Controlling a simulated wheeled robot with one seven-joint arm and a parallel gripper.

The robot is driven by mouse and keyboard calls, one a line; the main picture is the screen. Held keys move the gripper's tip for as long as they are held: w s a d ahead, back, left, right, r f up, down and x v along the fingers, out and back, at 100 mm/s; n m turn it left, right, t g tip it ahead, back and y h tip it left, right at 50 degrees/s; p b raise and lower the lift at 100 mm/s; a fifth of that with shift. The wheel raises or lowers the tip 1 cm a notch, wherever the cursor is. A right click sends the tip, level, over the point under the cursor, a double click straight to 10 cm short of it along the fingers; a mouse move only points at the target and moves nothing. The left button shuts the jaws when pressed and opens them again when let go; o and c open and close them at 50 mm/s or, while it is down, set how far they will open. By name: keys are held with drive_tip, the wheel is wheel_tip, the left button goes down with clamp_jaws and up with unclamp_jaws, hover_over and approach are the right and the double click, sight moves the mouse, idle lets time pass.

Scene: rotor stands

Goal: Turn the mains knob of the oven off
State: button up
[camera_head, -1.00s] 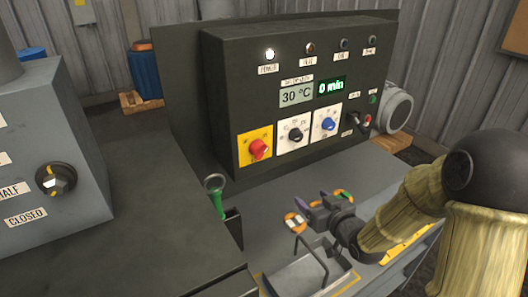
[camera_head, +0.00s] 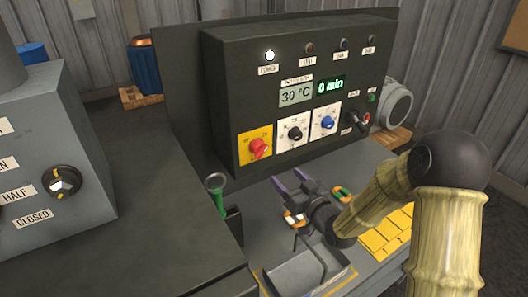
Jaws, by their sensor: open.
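The oven's dark control box (camera_head: 225,75) stands at the back of the bench. Its red knob (camera_head: 259,148) sits on a yellow plate at the lower left of the panel, turned at a slant; the plate's lettering is too small to read. A white lamp (camera_head: 269,56) above it is lit. The displays (camera_head: 296,94) read 30 °C and 0 min. My gripper (camera_head: 290,180) is open and empty, its two purple-tipped fingers apart. It is below and to the right of the red knob, not touching it.
A black knob (camera_head: 295,132) and a blue knob (camera_head: 327,122) sit right of the red one. A green-handled tool (camera_head: 217,193) stands in a holder at left. A tray (camera_head: 300,277) and small orange-and-green items lie near my gripper. A grey box (camera_head: 65,130) stands at left.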

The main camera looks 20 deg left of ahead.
sight(263, 153)
drive_tip(key=p+x, duration=0.4)
drive_tip(key=x, duration=0.8)
drive_tip(key=shift+r+p, duration=0.1)
drive_tip(key=shift+p, duration=0.25)
drive_tip(key=shift+x, duration=0.85)
drive_tip(key=shift+s, duration=0.1)
drive_tip(key=shift+c, duration=0.2)
drive_tip(key=c, duration=0.9)
